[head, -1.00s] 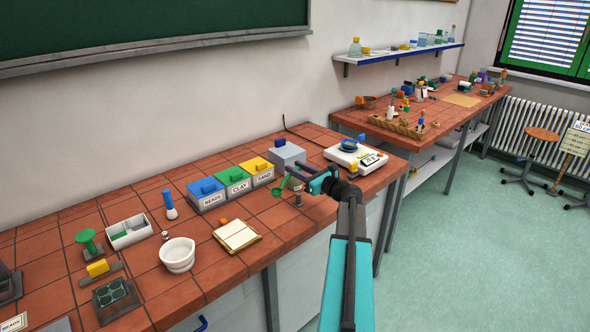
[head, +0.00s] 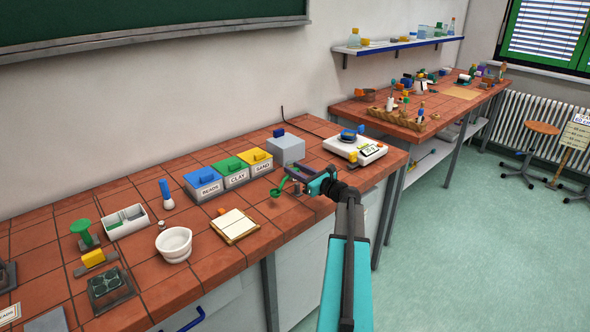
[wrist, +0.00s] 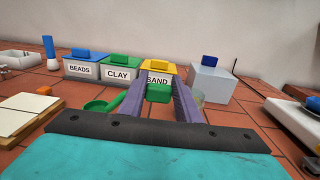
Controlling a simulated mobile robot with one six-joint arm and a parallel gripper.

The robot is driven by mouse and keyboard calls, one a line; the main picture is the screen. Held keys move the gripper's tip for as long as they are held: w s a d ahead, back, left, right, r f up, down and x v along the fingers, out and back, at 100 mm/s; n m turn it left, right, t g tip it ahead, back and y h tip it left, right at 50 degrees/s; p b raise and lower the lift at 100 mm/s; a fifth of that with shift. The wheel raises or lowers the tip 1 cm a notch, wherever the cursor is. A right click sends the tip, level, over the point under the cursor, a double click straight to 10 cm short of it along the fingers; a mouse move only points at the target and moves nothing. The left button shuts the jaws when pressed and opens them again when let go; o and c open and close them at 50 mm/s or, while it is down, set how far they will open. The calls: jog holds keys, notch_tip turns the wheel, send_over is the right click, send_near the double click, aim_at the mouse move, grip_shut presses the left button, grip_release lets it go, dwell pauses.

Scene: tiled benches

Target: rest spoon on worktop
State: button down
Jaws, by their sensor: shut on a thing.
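My gripper (head: 290,173) is shut on the green spoon (head: 278,190) over the tiled worktop (head: 296,213), in front of the boxes. In the wrist view the spoon's green handle (wrist: 158,93) sits between the purple fingers, and its round bowl (wrist: 101,105) sticks out to the left. The bowl is low over the tiles; I cannot tell whether it touches them.
Labelled boxes of beads (head: 203,184), clay (head: 230,172) and sand (head: 257,163) stand behind the gripper. A grey box (head: 287,149) and a white scale (head: 357,150) are to the right. An open book (head: 234,226) and white mortar (head: 174,245) lie left. Bare tiles separate them.

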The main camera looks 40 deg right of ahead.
jog(key=shift+f+b, duration=0.95)
jog(key=shift+f, duration=1.2)
jog(key=c, duration=1.2)
grip_release()
jog(key=shift+s, duration=0.1)
jog(key=s+b, duration=0.3)
jog(key=s, duration=1)
jog(key=shift+s+b, duration=0.35)
